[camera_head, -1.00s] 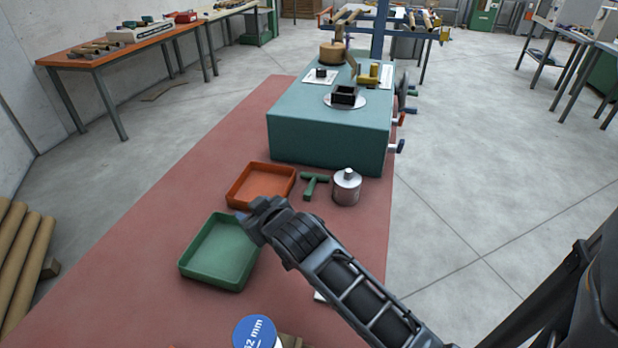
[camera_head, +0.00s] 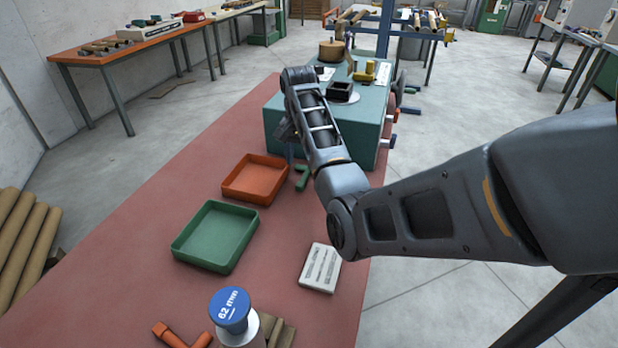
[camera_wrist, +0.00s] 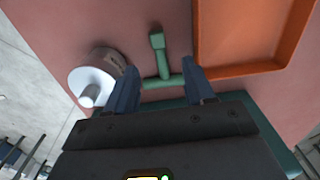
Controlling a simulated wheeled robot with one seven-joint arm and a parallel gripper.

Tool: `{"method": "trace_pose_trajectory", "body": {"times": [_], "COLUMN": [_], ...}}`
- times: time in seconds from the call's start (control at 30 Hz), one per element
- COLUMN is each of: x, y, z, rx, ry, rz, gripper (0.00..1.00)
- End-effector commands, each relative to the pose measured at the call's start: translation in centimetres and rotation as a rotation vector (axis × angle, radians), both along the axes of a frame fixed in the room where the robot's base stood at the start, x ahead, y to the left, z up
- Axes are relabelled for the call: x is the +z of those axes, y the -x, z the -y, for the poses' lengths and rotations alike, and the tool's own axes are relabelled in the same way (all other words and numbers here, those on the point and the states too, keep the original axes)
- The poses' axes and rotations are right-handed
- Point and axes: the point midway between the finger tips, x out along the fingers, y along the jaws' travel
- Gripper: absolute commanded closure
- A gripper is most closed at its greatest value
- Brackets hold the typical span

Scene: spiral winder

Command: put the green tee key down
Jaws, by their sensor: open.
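The green tee key lies on the red bench top. In the wrist view its stem (camera_wrist: 158,52) points away from my gripper (camera_wrist: 160,84), and its crossbar spans the space between the two blue fingertips. My gripper is open and not closed on the key. I cannot tell its exact height over the key. In the head view my gripper (camera_head: 290,152) points down in front of the teal machine block, and the key (camera_head: 302,180) shows only in part beside my arm, right of the orange tray.
The orange tray (camera_head: 236,193) is close to the key; its rim (camera_wrist: 197,45) shows in the wrist view. The teal block (camera_head: 355,140) is behind. A green tray (camera_head: 190,256), white card (camera_head: 320,268) and blue-topped spool (camera_head: 230,306) stand nearer.

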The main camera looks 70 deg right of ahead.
Motion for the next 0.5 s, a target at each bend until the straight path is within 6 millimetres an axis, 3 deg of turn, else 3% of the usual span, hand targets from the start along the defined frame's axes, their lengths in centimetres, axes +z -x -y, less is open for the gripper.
{"method": "trace_pose_trajectory", "body": {"times": [0.37, 0.5], "x": [-3.4, -5.5], "y": [0.1, 0.2], "z": [-0.1, -0.2], "rx": [-0.004, -0.004], "ry": [-0.008, -0.009], "rz": [-0.006, -0.007], "gripper": [0.47, 0.47]}}
